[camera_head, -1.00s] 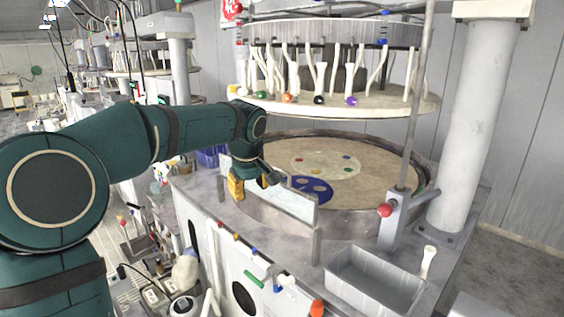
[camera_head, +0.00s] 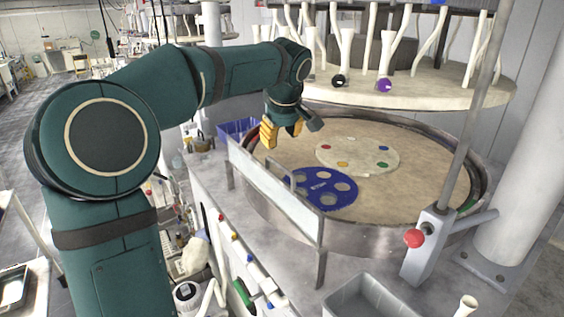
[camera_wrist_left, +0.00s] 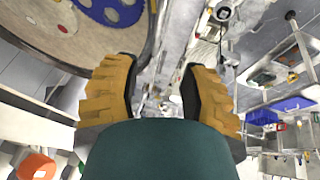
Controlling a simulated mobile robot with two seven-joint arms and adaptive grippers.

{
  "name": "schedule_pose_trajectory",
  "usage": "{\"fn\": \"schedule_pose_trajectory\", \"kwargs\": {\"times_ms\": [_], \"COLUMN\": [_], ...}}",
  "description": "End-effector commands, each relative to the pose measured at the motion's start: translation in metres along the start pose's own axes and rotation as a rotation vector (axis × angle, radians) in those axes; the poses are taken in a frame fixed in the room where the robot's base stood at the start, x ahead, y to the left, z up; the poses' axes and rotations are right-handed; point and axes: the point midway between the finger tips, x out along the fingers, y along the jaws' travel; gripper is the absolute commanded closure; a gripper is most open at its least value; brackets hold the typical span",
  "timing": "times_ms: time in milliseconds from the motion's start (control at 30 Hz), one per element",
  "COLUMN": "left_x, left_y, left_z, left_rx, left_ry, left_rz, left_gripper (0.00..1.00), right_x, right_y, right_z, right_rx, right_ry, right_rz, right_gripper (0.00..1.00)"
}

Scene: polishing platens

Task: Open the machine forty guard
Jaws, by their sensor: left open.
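The guard (camera_head: 262,188) is a clear, pale-framed panel standing upright between posts along the front edge of the round polishing platen (camera_head: 420,200). No machine number is readable on it. My left gripper (camera_head: 281,138), with yellow fingers, is above the far left end of the guard, and I see a gap between them. The gripper is open and empty. In the left wrist view its two fingers (camera_wrist_left: 160,85) stand well apart with nothing between them. I cannot make out the guard in that view. My right gripper is not in view.
A blue toothed carrier (camera_head: 325,174) and a pale disc with coloured dots (camera_head: 357,152) lie on the platen. The upper plate (camera_head: 425,92) hangs above. A red knob (camera_head: 413,238) on a grey post, a blue bin (camera_head: 238,128) and a grey tray (camera_head: 345,303) are nearby.

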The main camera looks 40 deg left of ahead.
Motion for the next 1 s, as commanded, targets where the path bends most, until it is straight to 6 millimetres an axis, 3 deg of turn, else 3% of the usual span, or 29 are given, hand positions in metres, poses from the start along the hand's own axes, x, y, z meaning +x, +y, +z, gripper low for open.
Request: {"fn": "schedule_pose_trajectory", "kwargs": {"times_ms": [300,500,700,1000], "left_x": [0.065,0.097,0.113,0.116], "left_y": [-0.001,-0.001,0.0,0.0], "left_z": [0.001,0.001,0.0,0.0], "left_rx": [0.001,0.001,0.001,0.001], "left_ry": [-0.004,-0.003,-0.001,-0.001], "left_rz": [-0.004,-0.003,-0.001,0.0], "left_gripper": [0.57,0.57,0.57,0.57], "right_x": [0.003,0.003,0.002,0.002], "right_y": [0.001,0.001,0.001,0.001], "right_z": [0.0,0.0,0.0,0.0], "right_rx": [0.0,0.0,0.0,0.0], "right_ry": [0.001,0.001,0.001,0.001], "right_rz": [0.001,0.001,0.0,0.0], "right_gripper": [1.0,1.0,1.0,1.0]}}
